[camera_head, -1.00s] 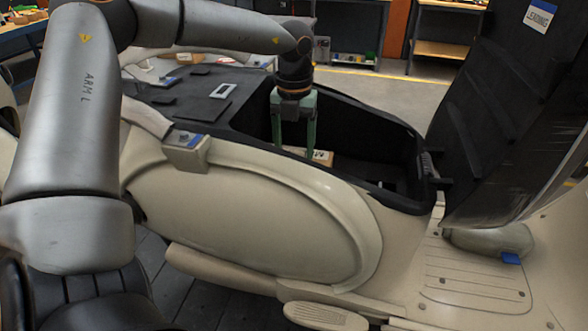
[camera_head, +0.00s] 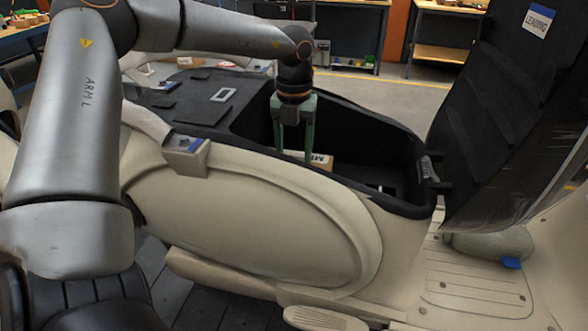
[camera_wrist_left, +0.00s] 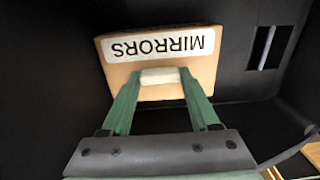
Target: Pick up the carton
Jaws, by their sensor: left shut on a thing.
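The carton (camera_head: 321,162) is a tan box with a white label. It sits low inside the black open compartment (camera_head: 392,149) of a cream scooter body. In the left wrist view the carton (camera_wrist_left: 190,88) reads "MIRRORS" upside down, and a small pale block (camera_wrist_left: 160,76) shows at its near edge. My left gripper (camera_head: 294,155) reaches down into the compartment with its green fingers. In the left wrist view its fingertips (camera_wrist_left: 160,77) are closed on the pale block at the carton. Whether the carton touches the floor is hidden. My right gripper is not in view.
The compartment's near rim (camera_head: 345,177) and walls surround the gripper closely. A small blue-topped grey block (camera_head: 185,153) sits on the near rim at left. Workbenches stand behind.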

